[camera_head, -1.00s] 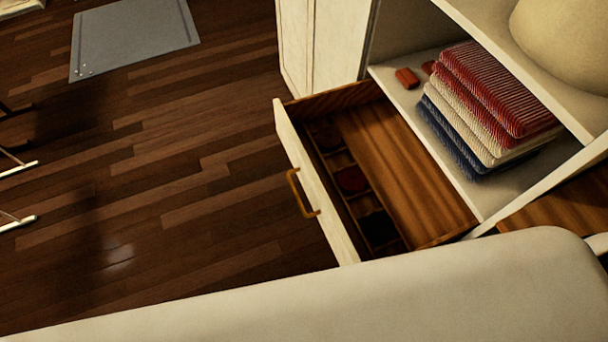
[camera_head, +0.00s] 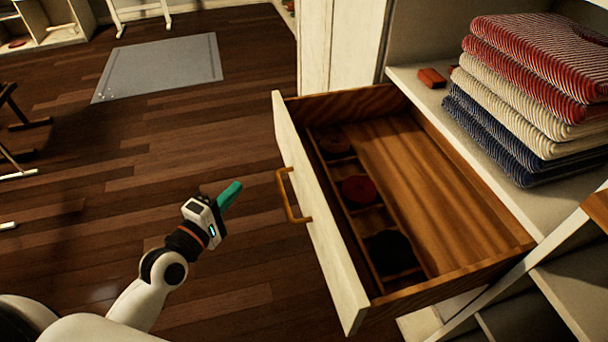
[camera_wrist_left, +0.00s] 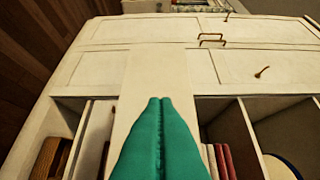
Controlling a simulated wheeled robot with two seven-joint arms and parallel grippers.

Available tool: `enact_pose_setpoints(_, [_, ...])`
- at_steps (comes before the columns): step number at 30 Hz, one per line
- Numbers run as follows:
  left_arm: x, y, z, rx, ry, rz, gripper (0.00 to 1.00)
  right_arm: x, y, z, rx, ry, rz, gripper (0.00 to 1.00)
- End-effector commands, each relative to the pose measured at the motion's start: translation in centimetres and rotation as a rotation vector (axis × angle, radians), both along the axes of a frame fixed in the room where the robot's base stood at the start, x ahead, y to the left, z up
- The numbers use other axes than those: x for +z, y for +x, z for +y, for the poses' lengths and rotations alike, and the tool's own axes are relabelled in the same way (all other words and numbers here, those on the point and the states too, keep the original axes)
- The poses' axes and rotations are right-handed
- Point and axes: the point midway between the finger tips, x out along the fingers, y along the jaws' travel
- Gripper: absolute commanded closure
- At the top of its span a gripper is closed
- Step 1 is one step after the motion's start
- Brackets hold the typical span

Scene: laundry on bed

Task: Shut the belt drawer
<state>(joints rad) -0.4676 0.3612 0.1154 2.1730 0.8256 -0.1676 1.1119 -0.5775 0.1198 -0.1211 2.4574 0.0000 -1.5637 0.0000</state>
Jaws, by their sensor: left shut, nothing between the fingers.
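The belt drawer (camera_head: 318,215) is pulled out of the cabinet, with a white front and a brown wooden inside. A brass handle (camera_head: 290,196) is on its front. Small compartments along the front side hold rolled belts: a brown one (camera_head: 334,145), a red one (camera_head: 360,189) and a dark one (camera_head: 391,251). My left gripper (camera_head: 231,193) has green fingers that are shut and empty. It is left of the drawer front, apart from the handle. In the left wrist view, the shut fingers (camera_wrist_left: 161,102) point toward a white cabinet front. My right gripper is not in view.
Folded striped towels (camera_head: 535,95) in red, cream and blue lie on the shelf right of the drawer, near a small red-orange item (camera_head: 432,78). A grey mat (camera_head: 163,68) lies on the wooden floor. Open floor surrounds my left arm.

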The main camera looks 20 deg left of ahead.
Motion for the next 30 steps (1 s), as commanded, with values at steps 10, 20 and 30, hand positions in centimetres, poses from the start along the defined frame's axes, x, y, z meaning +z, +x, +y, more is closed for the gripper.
enact_pose_setpoints(10, [0.8, 3.2, -0.8, -0.005, -0.023, -0.019, 1.0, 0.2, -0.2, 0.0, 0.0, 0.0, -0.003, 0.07])
enact_pose_setpoints(20, [0.7, 9.7, -2.0, -0.006, -0.021, -0.018, 1.0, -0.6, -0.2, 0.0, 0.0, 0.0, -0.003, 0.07])
enact_pose_setpoints(30, [0.6, 11.8, -5.2, -0.006, -0.019, -0.013, 1.0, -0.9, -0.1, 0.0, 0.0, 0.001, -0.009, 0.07])
